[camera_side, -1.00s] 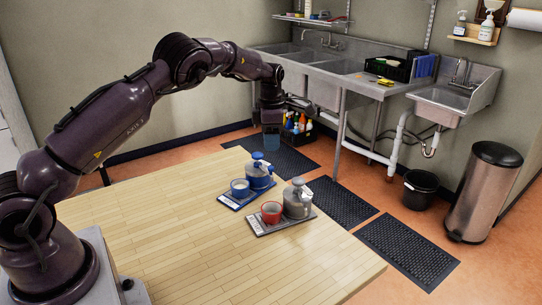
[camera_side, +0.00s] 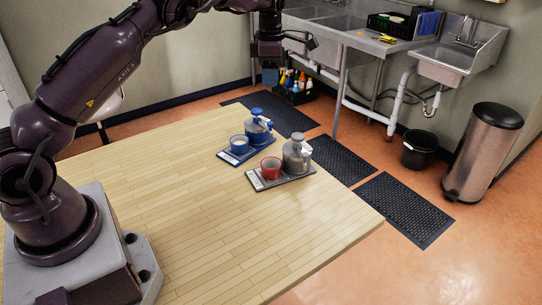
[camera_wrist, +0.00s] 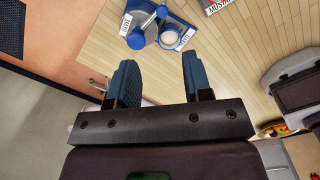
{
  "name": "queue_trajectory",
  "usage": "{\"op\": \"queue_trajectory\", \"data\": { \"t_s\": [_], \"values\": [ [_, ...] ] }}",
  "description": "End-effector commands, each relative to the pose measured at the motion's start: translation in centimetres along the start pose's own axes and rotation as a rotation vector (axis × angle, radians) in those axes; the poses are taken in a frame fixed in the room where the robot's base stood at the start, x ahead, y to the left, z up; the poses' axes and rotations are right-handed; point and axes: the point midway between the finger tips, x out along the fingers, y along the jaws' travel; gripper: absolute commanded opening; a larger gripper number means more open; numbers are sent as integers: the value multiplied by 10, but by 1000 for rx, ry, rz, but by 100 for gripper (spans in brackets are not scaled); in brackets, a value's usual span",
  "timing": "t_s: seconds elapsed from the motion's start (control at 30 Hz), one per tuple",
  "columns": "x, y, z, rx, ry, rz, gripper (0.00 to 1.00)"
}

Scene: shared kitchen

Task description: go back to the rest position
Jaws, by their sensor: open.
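My gripper (camera_side: 270,76) hangs beyond the far edge of the wooden table, above its surface. In the wrist view its two blue fingers (camera_wrist: 160,80) are spread with nothing between them. A blue-lidded pump jar (camera_side: 257,126) and a blue cup with pale contents (camera_side: 239,144) stand on a blue tray (camera_side: 229,158). A grey-lidded jar (camera_side: 296,154) and a red cup (camera_side: 271,168) stand on a grey tray (camera_side: 258,184). The blue jar (camera_wrist: 138,32) and blue cup (camera_wrist: 168,34) also show in the wrist view, apart from the fingers.
The wooden table (camera_side: 200,215) is bare around the trays. Behind it are steel sinks (camera_side: 345,38), a crate of bottles (camera_side: 294,87), black floor mats (camera_side: 405,208), a black bucket (camera_side: 419,150) and a steel bin (camera_side: 483,153).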

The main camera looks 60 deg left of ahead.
Motion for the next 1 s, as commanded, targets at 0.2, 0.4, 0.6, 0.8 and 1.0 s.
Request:
{"op": "queue_trajectory", "data": {
  "t_s": [0.2, 0.4, 0.6, 0.8, 1.0],
  "values": [
    [22, -11, -24, 422, 40, -29, 46],
    [-11, -57, -45, 938, -5, -30, 46],
    [-57, -128, -65, 1486, -59, 42, 46],
    [-92, -206, -90, 1960, -52, 165, 46],
    [-108, -275, -123, 2318, 33, 316, 46]
  ]
}}
